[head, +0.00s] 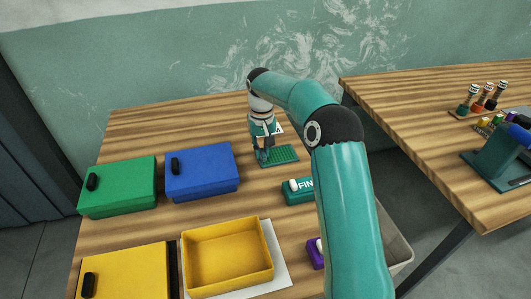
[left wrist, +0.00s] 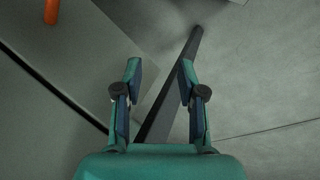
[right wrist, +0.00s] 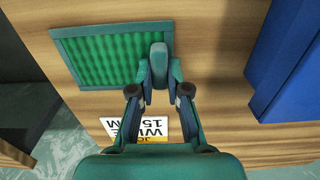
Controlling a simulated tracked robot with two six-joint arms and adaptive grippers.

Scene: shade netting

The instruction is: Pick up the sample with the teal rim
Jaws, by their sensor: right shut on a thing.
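The sample with the teal rim is a flat green netting panel (head: 280,154) at the back of the near table. It fills the upper left of the right wrist view (right wrist: 105,57). An upright teal tab (right wrist: 158,62) stands at its edge. My right gripper (head: 262,153) points down at the panel's left end in the head view. In the right wrist view its fingers (right wrist: 158,75) are closed on the tab. I cannot tell whether the panel touches the table. My left gripper (left wrist: 160,72) is open and empty above the grey floor; the head view does not show it.
Green (head: 122,186) and blue (head: 202,170) lidded boxes stand left of the panel. A yellow lidded box (head: 125,272) and an open yellow tray (head: 228,285) are nearer. A teal block (head: 297,192) marked "FIN" and a purple block (head: 315,254) lie beside my right arm. A printed card (right wrist: 150,128) is near the panel.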

